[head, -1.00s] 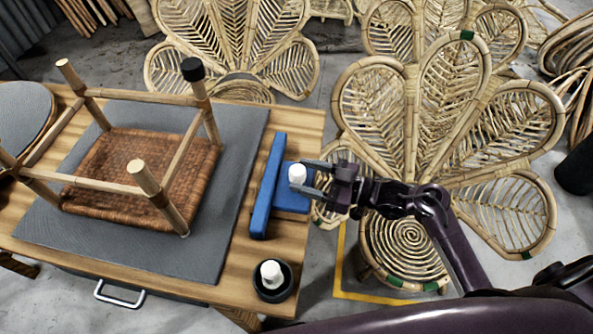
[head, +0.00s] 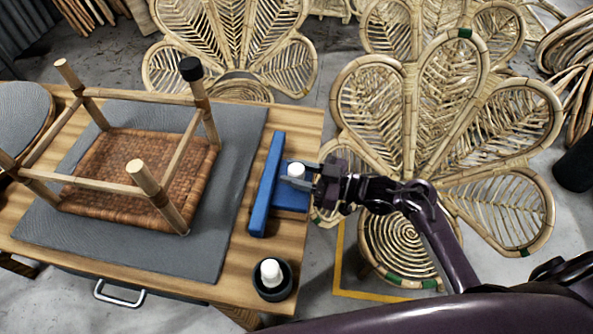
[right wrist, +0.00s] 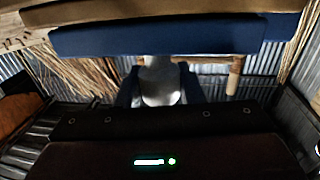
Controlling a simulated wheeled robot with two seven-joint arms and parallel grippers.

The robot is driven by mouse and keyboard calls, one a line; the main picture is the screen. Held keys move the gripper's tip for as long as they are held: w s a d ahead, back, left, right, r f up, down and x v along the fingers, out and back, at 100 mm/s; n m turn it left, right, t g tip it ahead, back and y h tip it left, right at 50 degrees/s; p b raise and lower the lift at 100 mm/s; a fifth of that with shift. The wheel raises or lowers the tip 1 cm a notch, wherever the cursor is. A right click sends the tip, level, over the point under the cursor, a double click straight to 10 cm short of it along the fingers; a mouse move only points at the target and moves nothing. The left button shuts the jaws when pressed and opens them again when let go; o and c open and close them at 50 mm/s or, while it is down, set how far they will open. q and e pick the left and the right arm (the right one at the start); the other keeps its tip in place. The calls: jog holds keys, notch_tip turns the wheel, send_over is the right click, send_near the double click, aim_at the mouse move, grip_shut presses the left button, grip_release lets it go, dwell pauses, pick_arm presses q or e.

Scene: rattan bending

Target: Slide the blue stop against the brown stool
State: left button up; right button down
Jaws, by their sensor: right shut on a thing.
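The brown stool (head: 120,182) lies upside down on a grey mat (head: 222,185), its woven seat down and legs up. One leg has a black cap. The blue stop (head: 264,190) stands on the wooden table to the right of the mat, with a gap between it and the stool. A white knob (head: 296,170) rises from its right part. My right gripper (head: 300,176) is shut on this knob from the right. The right wrist view shows the stop's blue bar (right wrist: 160,38) and the pale knob (right wrist: 160,82). My left gripper is not in view.
A dark cup with a white piece (head: 271,275) stands at the table's front right corner. A grey round seat (head: 22,115) is at the far left. Rattan chairs (head: 440,150) stand beyond the table's right edge. Bare wood (head: 240,240) lies between mat and stop.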

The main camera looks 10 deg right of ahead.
aim_at(303, 177)
jog(key=x, duration=0.4)
jog(key=shift+s+a, duration=0.15)
jog(key=shift+a, duration=0.3)
jog(key=c, duration=1)
grip_release()
jog(key=shift+d, duration=0.1)
jog(key=b+v, duration=0.1)
jog(key=v, duration=0.6)
jog(key=shift+f, duration=0.1)
jog(key=shift+s+d, duration=0.25)
jog(key=shift+d, duration=0.05)
jog(key=shift+o, duration=0.2)
